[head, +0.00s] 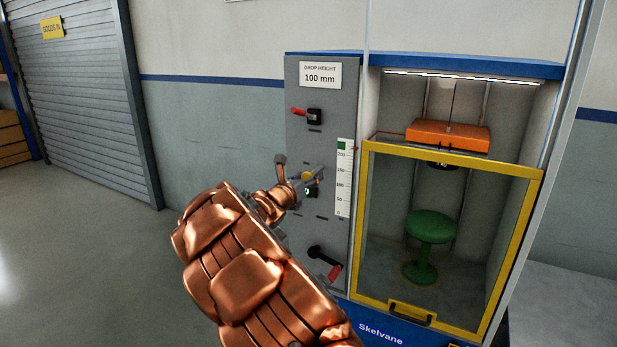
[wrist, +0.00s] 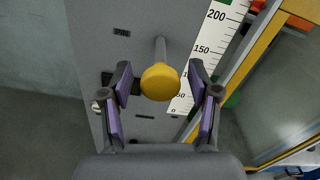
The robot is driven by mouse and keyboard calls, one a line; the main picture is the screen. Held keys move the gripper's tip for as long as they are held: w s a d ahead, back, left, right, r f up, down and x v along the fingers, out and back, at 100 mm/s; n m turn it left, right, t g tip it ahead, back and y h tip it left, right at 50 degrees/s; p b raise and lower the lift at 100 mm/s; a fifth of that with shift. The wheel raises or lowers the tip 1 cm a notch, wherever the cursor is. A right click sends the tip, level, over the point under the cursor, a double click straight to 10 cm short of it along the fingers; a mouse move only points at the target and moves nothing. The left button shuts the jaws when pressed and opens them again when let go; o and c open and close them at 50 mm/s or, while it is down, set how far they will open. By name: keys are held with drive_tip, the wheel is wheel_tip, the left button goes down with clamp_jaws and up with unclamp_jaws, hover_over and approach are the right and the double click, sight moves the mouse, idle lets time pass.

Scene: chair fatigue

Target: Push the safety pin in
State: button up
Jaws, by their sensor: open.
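The safety pin appears as a yellow round knob (wrist: 160,82) on a grey rod that stands out from the grey control panel (wrist: 92,40). In the head view the knob (head: 307,175) is small and partly hidden by my gripper (head: 296,179). In the wrist view my gripper (wrist: 160,88) is open, with one purple-padded finger on each side of the knob. Gaps show between the pads and the knob, so the fingers look apart from it. How far the rod sticks out is hard to tell.
A red-handled lever (head: 299,112) sits above on the panel, and a crank with a red grip (head: 334,272) below. A height scale (head: 344,178) runs beside the pin. To the right, a yellow-framed guard (head: 452,160) fronts a green stool (head: 431,227) under an orange weight (head: 448,136).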

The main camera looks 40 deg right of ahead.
drive_tip(key=shift+d, duration=0.2)
clamp_jaws()
idle(0.5)
